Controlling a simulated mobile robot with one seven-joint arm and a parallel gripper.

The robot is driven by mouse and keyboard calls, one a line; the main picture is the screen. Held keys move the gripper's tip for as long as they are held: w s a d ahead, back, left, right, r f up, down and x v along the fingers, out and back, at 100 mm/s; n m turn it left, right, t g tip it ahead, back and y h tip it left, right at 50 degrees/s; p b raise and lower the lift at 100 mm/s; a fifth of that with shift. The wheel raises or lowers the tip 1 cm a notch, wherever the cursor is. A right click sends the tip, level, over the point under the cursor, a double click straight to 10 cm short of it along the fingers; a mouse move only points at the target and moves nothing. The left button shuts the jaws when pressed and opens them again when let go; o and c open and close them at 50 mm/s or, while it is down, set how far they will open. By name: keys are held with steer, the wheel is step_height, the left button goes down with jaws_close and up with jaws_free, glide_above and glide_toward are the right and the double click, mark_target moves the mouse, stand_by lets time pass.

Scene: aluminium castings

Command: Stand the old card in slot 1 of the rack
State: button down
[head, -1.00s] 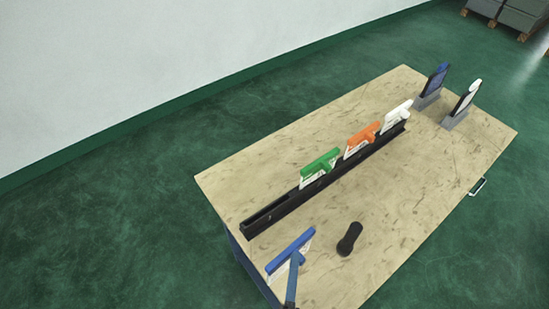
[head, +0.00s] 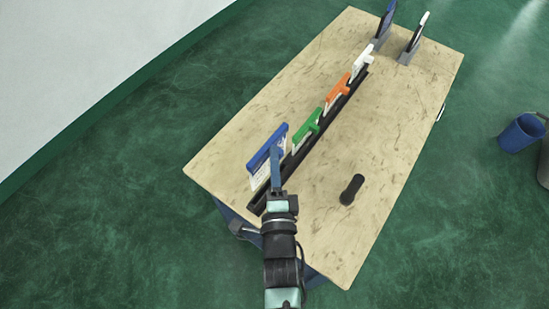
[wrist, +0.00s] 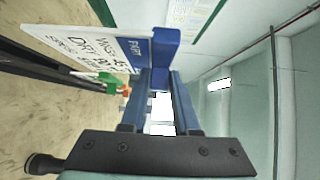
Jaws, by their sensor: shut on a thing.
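A white card with a blue top bar (head: 264,164) is held by my gripper (head: 275,153), which is shut on the bar. The card is upright at the near end of the long black rack (head: 258,203). In the wrist view the card (wrist: 95,47) shows printed text, and its lower part is towards the rack (wrist: 40,63). I cannot tell whether its lower edge is over the slot, beside it or touching the rack. Further along the rack stand a green-topped card (head: 306,131), an orange-topped card (head: 338,91) and a white-topped card (head: 362,60).
A black dumbbell-shaped object (head: 352,189) lies on the wooden table (head: 390,130), right of the rack. Two grey stands at the far end hold a blue panel (head: 386,20) and a white-edged panel (head: 415,35). A blue bucket (head: 520,135) is on the floor at right.

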steer(key=shift+s, duration=0.1)
step_height(320, 180, down, 6)
steer(key=b, duration=0.5)
steer(key=shift+a+r+b, duration=0.1)
steer(key=shift+b, duration=0.2)
step_height(320, 180, down, 6)
steer(key=b, duration=0.6)
steer(key=shift+b, duration=0.35)
stand_by(3.1)
steer(key=c, duration=0.6)
jaws_free()
steer(key=shift+s, duration=0.15)
steer(key=shift+s+d+b, duration=0.2)
steer(key=shift+s+b, duration=0.35)
steer(key=shift+s, duration=2.65)
steer(key=shift+s+d+b, duration=0.15)
steer(key=shift+s+b, duration=0.35)
steer(key=shift+s, duration=2.65)
